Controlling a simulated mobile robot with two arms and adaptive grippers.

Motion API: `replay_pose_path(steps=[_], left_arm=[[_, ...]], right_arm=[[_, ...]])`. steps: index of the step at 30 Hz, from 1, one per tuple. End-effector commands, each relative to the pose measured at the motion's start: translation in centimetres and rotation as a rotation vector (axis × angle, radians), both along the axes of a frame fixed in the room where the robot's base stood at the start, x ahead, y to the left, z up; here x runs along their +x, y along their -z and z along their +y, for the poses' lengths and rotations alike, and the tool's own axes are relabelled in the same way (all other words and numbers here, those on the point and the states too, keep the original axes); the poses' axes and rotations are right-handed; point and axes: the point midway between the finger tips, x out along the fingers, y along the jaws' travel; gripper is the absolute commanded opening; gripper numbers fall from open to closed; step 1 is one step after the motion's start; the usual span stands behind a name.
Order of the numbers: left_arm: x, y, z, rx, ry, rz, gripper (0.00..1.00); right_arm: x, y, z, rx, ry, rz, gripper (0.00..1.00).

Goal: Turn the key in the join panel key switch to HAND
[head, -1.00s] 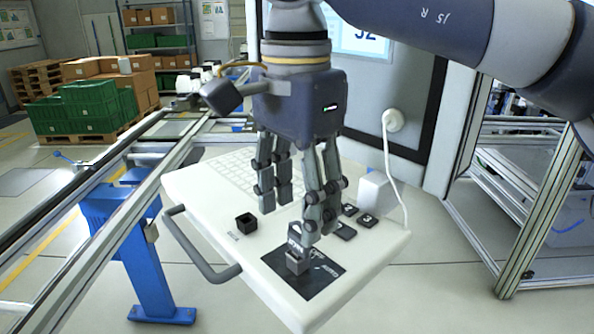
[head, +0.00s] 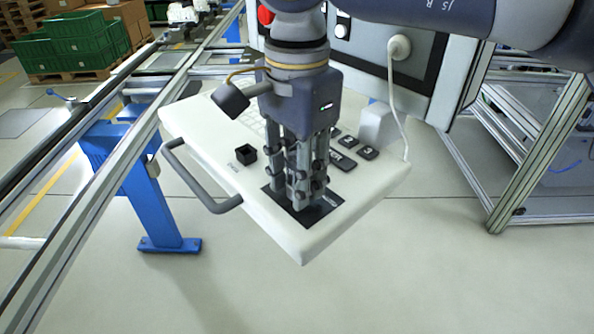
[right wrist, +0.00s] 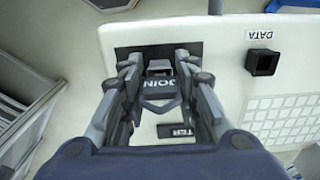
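The join panel key switch sits on a dark plate (head: 327,207) at the front of the white sloping console; the plate also shows in the right wrist view (right wrist: 122,53). My right gripper (head: 297,196) points down over it. In the right wrist view its fingertips (right wrist: 161,62) stand close on both sides of the small grey key (right wrist: 160,68) and appear shut on it. A dark tag reading JOIN (right wrist: 161,90) lies between the fingers. The fingers cover most of the switch, and I cannot read the key's position. My left gripper is not in view.
The white console (head: 230,180) carries a black square socket marked DATA (head: 245,154), dark keys (head: 342,160) and a grey handle (head: 205,192). A white cable (head: 391,95) hangs behind. A conveyor rail (head: 95,200) runs at left. The floor in front is clear.

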Motion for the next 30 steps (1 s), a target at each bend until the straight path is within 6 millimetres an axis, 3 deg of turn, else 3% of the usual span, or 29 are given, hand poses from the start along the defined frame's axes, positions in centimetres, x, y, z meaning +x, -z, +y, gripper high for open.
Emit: replay_pose_path(steps=[8, 15, 25, 26, 29, 30], left_arm=[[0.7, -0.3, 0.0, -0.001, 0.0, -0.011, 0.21], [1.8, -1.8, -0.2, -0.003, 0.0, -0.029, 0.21], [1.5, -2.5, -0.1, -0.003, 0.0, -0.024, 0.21], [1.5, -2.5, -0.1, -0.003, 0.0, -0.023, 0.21], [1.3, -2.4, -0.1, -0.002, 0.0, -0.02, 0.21], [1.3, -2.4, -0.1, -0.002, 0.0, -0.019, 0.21]], right_arm=[[-0.1, -0.1, 0.0, 0.0, -0.043, 0.003, 0.06], [-0.1, -0.1, 0.0, 0.002, -0.37, 0.006, 0.05], [-0.1, 0.0, -0.2, 0.0, -0.81, 0.003, 0.05], [-0.1, 0.1, -0.2, 0.0, -0.819, 0.002, 0.3], [-0.1, 0.1, -0.2, -0.001, -0.813, 0.001, 0.52], [-0.1, 0.1, -0.2, -0.001, -0.812, 0.001, 0.52]])
